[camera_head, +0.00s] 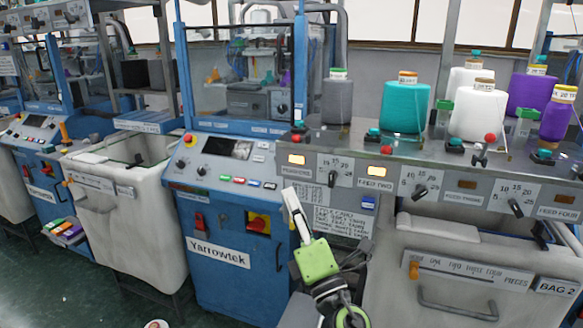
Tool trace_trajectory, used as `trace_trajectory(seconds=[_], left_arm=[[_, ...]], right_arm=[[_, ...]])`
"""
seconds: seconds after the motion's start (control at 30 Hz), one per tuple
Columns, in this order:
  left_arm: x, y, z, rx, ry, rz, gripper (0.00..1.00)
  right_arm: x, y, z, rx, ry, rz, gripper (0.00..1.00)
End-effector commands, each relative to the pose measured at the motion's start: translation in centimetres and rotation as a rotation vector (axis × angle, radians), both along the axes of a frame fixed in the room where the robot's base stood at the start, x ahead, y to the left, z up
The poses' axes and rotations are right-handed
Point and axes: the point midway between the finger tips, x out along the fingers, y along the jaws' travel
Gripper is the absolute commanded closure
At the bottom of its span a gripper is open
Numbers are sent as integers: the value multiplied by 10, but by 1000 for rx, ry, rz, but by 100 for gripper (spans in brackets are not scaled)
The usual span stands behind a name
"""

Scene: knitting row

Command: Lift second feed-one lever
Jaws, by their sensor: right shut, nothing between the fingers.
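The grey feed panel (440,200) runs across the right side. Its left end has a lit amber window (297,159), a small label too blurred to read surely, and a black lever (332,178) on a numbered scale. A second black lever (420,192) is beside the FEED TWO label (375,184), and a third (516,207) is near the FEED FOUR label (557,212). My right gripper (291,194), pale with a green block behind it, is shut and empty. In the picture it is below the panel's left end, left of the first lever. My left gripper is not in view.
Teal (404,107), grey (337,101), white and purple yarn cones stand on the shelf above the panel. A blue Yarrowtek cabinet (215,268) stands left of my right gripper. A pale bin (430,270) is below the panel. Green floor (75,290) is open at lower left.

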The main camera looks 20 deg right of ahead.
Motion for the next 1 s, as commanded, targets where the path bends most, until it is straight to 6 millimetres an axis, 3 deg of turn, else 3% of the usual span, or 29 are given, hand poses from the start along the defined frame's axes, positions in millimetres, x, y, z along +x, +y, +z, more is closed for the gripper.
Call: trace_trajectory(seconds=[0.53, 0.73, 1.0], left_arm=[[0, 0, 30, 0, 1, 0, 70], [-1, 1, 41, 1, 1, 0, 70], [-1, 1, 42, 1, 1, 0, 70]], right_arm=[[87, 11, 53, 0, -1, 0, 100], [88, -15, 64, 0, 0, 1, 100], [89, -23, 66, 2, 0, 1, 100]])
